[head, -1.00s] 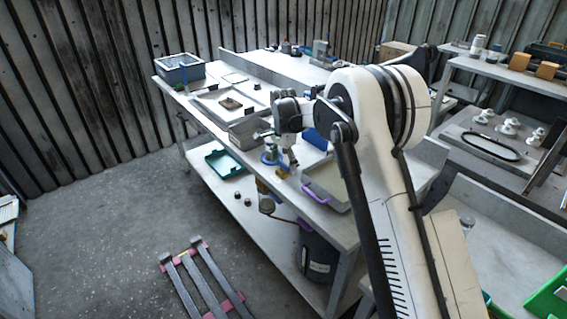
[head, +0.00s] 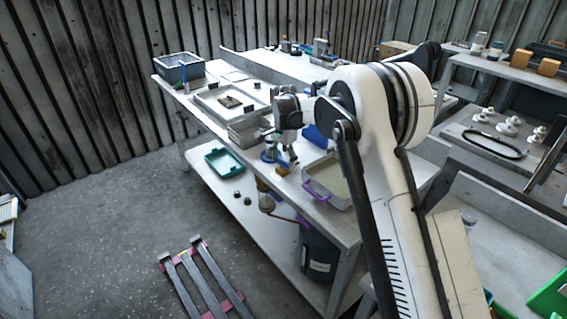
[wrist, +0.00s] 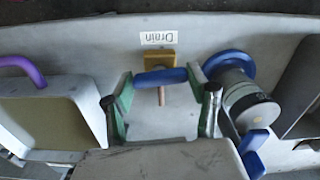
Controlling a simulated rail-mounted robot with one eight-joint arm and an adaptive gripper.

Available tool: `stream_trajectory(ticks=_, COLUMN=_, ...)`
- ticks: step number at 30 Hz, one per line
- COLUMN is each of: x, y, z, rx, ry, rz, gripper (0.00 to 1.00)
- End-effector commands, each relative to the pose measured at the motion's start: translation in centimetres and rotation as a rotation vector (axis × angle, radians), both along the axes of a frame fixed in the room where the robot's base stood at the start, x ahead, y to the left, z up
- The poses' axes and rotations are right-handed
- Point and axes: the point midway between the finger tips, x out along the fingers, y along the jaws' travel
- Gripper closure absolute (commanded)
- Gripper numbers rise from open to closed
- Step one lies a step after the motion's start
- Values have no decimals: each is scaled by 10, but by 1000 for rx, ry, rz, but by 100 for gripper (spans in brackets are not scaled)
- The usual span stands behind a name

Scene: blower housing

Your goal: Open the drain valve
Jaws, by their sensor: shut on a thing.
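The drain valve has a brass-yellow body (wrist: 161,62) and a blue lever handle (wrist: 160,77), below an upside-down "Drain" label (wrist: 159,38) in the wrist view. My gripper (wrist: 160,79) is shut on the blue handle, with one green-padded finger at each end of it. The handle lies crosswise in the picture. A short copper-coloured stem shows below it. In the head view, my gripper (head: 287,160) points down at the table's front edge, and the brass body (head: 282,171) shows just under it; the handle is too small to tell there.
A round fitting with a blue ring (wrist: 229,66) stands close right of my gripper. A tray with a purple handle (wrist: 52,115) is at the left. A teal tray (head: 224,162) and a dark drum (head: 320,256) are on the lower shelf.

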Motion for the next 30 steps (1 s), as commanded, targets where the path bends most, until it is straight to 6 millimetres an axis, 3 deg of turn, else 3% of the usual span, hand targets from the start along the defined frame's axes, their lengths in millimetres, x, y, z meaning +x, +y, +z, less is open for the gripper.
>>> stream_trajectory(ticks=30, x=0, y=0, z=-1, rx=1, ry=-1, rz=936, gripper=73)
